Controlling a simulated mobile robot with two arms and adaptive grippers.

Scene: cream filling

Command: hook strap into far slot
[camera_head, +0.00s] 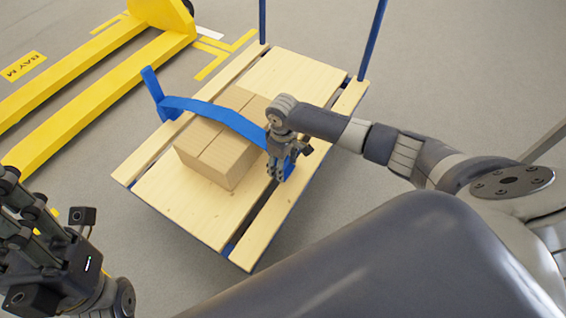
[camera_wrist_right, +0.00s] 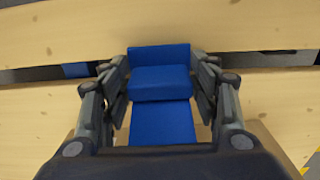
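A blue strap (camera_head: 215,111) runs from a blue upright end piece (camera_head: 152,84) at the platform's left side, over the cardboard boxes (camera_head: 221,152), to my right gripper (camera_head: 281,172). The right gripper is shut on the strap's blue end block (camera_wrist_right: 160,82), which sits between both fingers in the right wrist view. The gripper is just above the right-hand slot (camera_head: 232,247) between the wooden boards. In the wrist view the slot (camera_wrist_right: 265,59) passes behind the block; whether the block enters it is hidden. My left gripper (camera_head: 22,215) is at the lower left, away from the platform.
The wooden platform (camera_head: 190,205) has blue posts (camera_head: 374,38) at its far end. A second slot runs along its left side. A yellow pallet jack (camera_head: 60,125) stands on the floor at the left. Grey floor is clear at the upper right.

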